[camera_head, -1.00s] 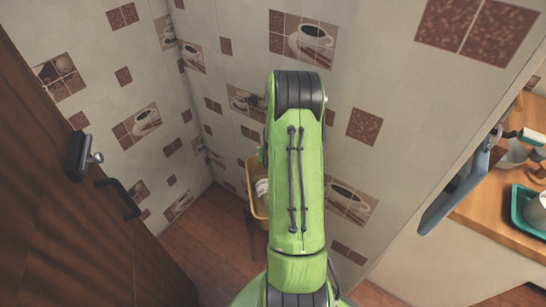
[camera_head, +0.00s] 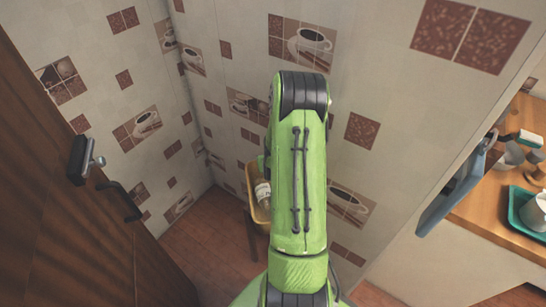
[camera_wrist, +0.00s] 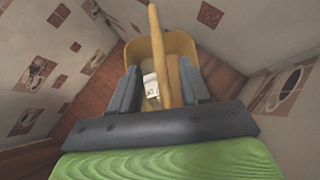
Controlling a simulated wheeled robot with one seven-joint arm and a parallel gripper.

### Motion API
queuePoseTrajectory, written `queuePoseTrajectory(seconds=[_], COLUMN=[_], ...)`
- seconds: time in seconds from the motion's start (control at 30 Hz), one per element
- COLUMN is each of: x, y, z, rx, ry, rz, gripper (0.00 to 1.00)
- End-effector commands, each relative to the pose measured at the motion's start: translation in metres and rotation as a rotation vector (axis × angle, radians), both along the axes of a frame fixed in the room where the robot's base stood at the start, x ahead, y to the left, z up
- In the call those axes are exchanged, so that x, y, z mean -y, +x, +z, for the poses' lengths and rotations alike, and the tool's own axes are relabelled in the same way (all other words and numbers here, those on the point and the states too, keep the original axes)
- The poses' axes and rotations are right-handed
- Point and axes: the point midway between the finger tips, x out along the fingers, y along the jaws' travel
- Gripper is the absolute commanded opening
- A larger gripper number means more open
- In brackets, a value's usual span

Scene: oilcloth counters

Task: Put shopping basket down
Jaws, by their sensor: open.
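The yellow shopping basket (camera_head: 250,192) is low by the wall in the head view, partly hidden behind my arm. In the wrist view the basket (camera_wrist: 139,46) lies ahead of my gripper (camera_wrist: 158,68), its long handle (camera_wrist: 156,35) rising toward the camera between the two fingers. The fingers are apart, with gaps visible on both sides of the handle. A pale bottle or jar with a label (camera_head: 263,194) lies inside the basket; it also shows in the wrist view (camera_wrist: 151,85). My gripper is hidden behind my arm in the head view.
A wooden leg (camera_head: 249,235) shows under the basket, perhaps of a stool. Tiled walls meet in the corner behind it. A brown door (camera_head: 60,200) stands at left. A wooden counter (camera_head: 490,213) with a teal tray (camera_head: 517,205) is at right. Some red floor is clear.

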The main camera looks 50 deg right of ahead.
Motion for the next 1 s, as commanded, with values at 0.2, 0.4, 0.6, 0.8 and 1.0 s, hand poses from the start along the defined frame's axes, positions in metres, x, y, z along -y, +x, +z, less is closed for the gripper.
queuePoseTrajectory(seconds=[0.2,0.4,0.6,0.8,1.0], x=[-0.013,-0.035,-0.044,-0.059,-0.129], y=[-0.011,-0.034,-0.042,-0.026,0.005], z=[0.028,0.053,0.060,0.084,0.162], rx=[-0.002,0.001,0.001,-0.091,-0.421], ry=[0.002,-0.002,-0.001,-0.083,-0.421], rz=[0.003,0.000,0.000,0.171,0.820], gripper=[0.46,0.46,0.46,0.46,0.46])
